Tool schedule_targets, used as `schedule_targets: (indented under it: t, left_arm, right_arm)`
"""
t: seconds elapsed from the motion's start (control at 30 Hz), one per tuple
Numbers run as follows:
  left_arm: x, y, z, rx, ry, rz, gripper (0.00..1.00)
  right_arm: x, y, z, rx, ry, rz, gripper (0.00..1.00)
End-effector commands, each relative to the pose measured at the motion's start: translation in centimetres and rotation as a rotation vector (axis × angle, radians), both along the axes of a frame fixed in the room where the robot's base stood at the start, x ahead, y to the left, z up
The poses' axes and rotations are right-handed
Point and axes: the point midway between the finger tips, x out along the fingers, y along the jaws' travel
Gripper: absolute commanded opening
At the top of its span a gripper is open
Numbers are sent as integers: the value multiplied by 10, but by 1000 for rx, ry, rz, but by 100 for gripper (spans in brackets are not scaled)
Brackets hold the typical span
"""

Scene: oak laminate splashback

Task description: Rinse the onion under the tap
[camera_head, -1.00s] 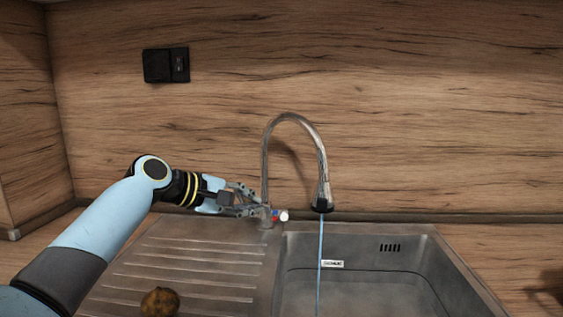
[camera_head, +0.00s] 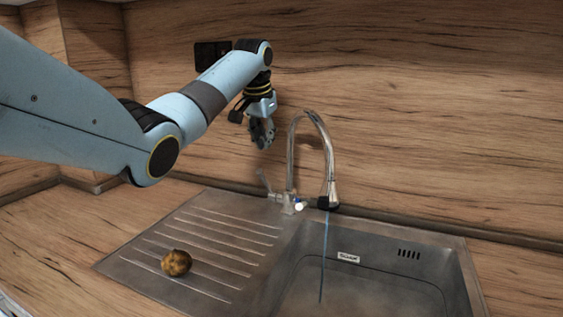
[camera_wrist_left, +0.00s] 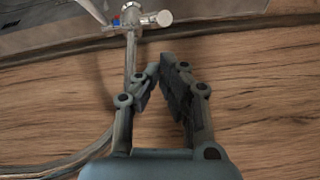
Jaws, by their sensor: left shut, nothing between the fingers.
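The onion (camera_head: 177,262) is brown and round. It rests on the ribbed drainboard (camera_head: 150,245), left of the sink basin. The chrome tap (camera_head: 331,160) arches over the basin, and a thin stream of water (camera_head: 323,255) falls from its spout. My left gripper (camera_head: 263,138) is shut and empty, pointing down above and behind the lever, apart from the tap. In the left wrist view its fingertips (camera_wrist_left: 167,66) are close together, with the tap base (camera_wrist_left: 131,15) beyond them. My right gripper is out of view.
The sink basin (camera_head: 375,285) is empty apart from the falling water. A black wall socket (camera_head: 208,55) is partly behind my left arm. The wooden splashback (camera_head: 440,130) rises close behind the tap. The counter left of the drainboard is clear.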

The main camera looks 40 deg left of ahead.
Motion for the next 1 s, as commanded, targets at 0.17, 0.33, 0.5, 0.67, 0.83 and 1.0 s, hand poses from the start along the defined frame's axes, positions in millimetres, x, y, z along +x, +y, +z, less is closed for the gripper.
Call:
schedule_targets:
  t: [0.17,0.33,0.5,0.67,0.83,1.0]
  left_arm:
    - [10,2,-32,-5,2,0,0]
    - [19,6,-58,-4,-1,1,0]
    - [24,9,-73,-4,-2,0,0]
    - [25,9,-76,-3,-5,-1,0]
    - [25,9,-76,-3,-5,-1,0]
    - [22,8,-74,-4,-2,0,0]
  right_arm:
    - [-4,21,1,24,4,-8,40]
    - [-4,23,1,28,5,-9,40]
    - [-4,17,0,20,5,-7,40]
    - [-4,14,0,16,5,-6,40]
    - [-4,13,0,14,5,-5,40]
    - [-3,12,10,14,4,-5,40]
